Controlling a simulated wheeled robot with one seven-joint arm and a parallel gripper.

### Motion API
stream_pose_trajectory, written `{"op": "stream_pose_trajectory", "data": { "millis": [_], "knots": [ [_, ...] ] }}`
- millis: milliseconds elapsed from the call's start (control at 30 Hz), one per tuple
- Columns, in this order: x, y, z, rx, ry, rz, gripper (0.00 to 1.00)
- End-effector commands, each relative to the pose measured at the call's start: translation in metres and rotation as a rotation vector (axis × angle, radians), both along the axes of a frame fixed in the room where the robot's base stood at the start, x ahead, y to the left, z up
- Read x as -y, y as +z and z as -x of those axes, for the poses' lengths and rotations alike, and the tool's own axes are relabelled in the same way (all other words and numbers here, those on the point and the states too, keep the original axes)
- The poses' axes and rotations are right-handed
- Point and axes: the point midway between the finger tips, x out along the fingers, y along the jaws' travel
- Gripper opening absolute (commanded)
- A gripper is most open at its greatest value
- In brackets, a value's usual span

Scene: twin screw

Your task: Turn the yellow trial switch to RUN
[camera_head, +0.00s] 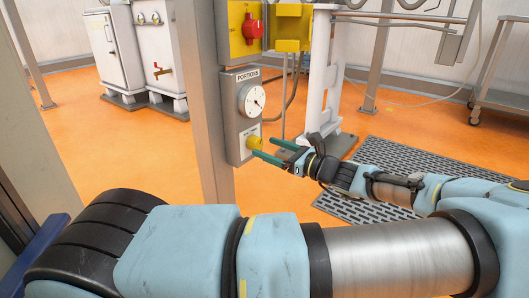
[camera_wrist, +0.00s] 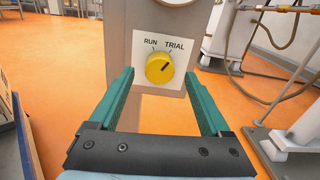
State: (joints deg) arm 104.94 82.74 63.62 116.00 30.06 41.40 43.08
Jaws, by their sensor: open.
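My gripper (camera_wrist: 160,88) is open, with one green finger on each side of the knob in that view. The fingers look apart from the knob. In the head view, the yellow switch (camera_head: 253,142) is low on the grey panel box, and my gripper (camera_head: 268,149) reaches it from the right. The exact gap between fingertips and knob is hard to judge.
A grey panel box (camera_head: 236,120) on a metal post carries a PORTIONS dial (camera_head: 252,100) above the switch. A red knob (camera_head: 252,29) on a yellow box sits higher up. A white stand (camera_head: 319,90) is behind. Orange floor is open below.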

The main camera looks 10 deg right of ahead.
Motion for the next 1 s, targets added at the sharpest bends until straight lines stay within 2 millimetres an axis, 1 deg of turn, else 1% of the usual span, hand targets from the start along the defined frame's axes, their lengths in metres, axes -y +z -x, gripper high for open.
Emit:
{"op": "stream_pose_trajectory", "data": {
  "millis": [100,200,500,1000],
  "knots": [
    [-0.009,-0.002,-0.009,0.001,0.001,0.0,0.81],
    [-0.013,-0.001,-0.014,-0.001,0.001,0.001,0.81],
    [-0.014,0.0,-0.015,-0.001,0.0,0.001,0.81],
    [-0.014,0.0,-0.015,0.0,-0.001,0.001,0.25]
  ]
}}
